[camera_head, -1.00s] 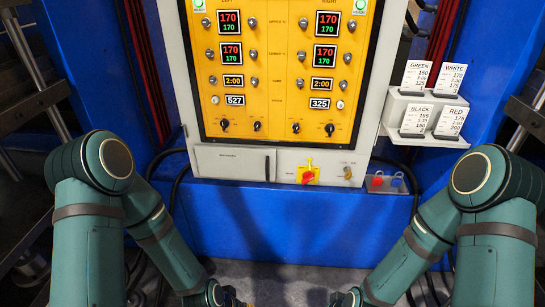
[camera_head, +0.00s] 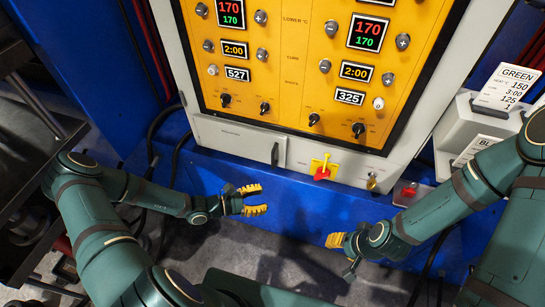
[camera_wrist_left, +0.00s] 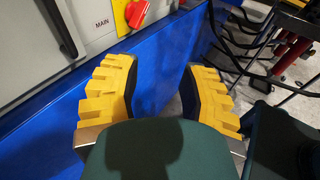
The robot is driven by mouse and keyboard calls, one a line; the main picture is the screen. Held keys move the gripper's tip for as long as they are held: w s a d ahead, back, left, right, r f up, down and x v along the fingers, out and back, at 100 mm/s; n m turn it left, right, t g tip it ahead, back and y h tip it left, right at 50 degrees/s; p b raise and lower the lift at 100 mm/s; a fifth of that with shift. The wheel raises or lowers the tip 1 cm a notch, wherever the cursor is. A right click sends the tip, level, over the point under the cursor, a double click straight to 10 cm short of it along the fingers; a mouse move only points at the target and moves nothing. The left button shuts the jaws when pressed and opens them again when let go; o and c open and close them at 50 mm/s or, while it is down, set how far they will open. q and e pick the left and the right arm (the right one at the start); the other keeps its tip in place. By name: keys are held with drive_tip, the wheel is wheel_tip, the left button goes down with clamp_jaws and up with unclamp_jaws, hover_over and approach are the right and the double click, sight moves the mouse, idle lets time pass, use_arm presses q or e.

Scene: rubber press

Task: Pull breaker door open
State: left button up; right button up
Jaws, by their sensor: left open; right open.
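The breaker door (camera_head: 238,138) is a light grey panel low on the press cabinet, under the yellow control panel. It looks closed, with a dark upright handle (camera_head: 275,153) at its right end. The handle also shows at the upper left of the left wrist view (camera_wrist_left: 60,28). My left gripper (camera_head: 262,199) is open and empty, below the handle and apart from it. Its yellow fingers stand wide apart in the left wrist view (camera_wrist_left: 160,90). My right gripper (camera_head: 342,254) is open, lower and further right, away from the door; its fingers are partly hidden.
A red rotary switch on a yellow plate (camera_head: 322,168) sits right of the handle, with a brass-coloured knob (camera_head: 372,181) beyond it. A red padlock-like item (camera_head: 405,194) and a card holder (camera_head: 466,125) stand further right. The blue press front (camera_head: 300,205) lies behind my grippers.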

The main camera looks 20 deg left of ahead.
sight(273, 166)
use_arm(q)
drive_tip(key=w+a+r+n+t+y, duration=0.1)
drive_tip(key=w+a+n+t+y, duration=0.25)
drive_tip(key=a+n+t, duration=0.35)
drive_tip(key=shift+m+g+h, duration=0.25)
drive_tip(key=shift+m+g, duration=0.35)
drive_tip(key=shift+m, duration=0.1)
drive_tip(key=x, duration=0.4)
drive_tip(key=b+x, duration=0.1)
drive_tip(key=x, duration=0.4)
drive_tip(key=a+x, duration=0.1)
drive_tip(key=x, duration=0.3)
drive_tip(key=shift+w+d+r, duration=0.1)
drive_tip(key=shift+w+d, duration=0.05)
drive_tip(key=shift+w, duration=0.45)
drive_tip(key=shift+c, duration=0.4)
clamp_jaws()
